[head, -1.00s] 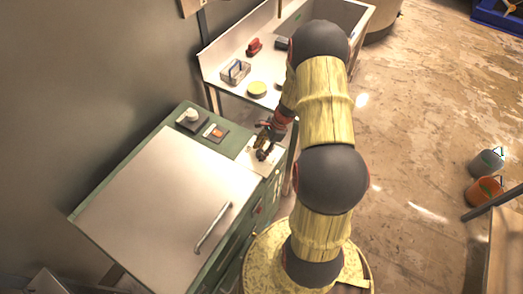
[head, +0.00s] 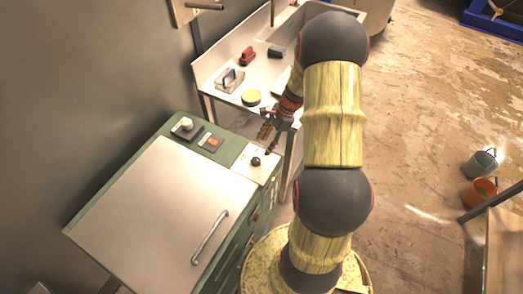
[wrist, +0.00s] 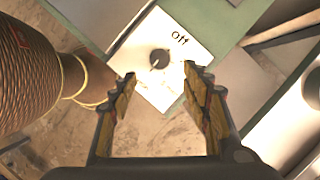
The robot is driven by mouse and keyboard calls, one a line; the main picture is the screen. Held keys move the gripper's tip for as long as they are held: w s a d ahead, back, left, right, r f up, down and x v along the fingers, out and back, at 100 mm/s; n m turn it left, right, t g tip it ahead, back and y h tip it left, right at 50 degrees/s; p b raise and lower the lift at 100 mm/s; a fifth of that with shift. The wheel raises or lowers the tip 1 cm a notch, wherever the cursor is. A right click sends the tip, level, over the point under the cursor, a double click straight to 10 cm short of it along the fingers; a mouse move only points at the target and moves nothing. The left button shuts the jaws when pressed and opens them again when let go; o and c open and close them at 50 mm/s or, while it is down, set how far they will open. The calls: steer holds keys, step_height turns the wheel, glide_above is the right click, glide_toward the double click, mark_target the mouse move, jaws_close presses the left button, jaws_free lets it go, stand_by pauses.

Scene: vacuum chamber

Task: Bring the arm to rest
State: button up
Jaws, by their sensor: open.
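My gripper (wrist: 160,85) is open and empty in the wrist view, with its two jagged fingers apart. Between and beyond the fingertips lies a white plate (wrist: 185,75) with a dark round knob (wrist: 159,58) and the word "off". In the head view my gripper (head: 267,140) is above the right end of the green cabinet (head: 160,128), near the white plate (head: 243,165) and its knob (head: 255,161). The gripper appears apart from the knob. My arm bends over from the right.
The cabinet has a large pale lid (head: 150,205) with a bar handle (head: 209,237). Behind it, a sink counter (head: 225,75) holds a red object (head: 247,56), a caddy (head: 230,80) and a yellow round thing (head: 251,97). Buckets (head: 481,190) stand on the open floor at right.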

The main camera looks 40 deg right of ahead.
steer(key=shift+v, duration=0.9)
steer(key=s+a+r+n+t+h+b, duration=0.1)
steer(key=s+a+r+n+b, duration=0.4)
steer(key=a+r+n, duration=0.5)
steer(key=s+a+r+n+t+h+b, duration=0.2)
steer(key=s+a+r+n, duration=0.8)
steer(key=a, duration=0.7)
steer(key=n+h+b, duration=0.1)
steer(key=n+b, duration=0.1)
steer(key=n, duration=0.1)
steer(key=shift+t+b, duration=0.3)
steer(key=shift+b, duration=0.1)
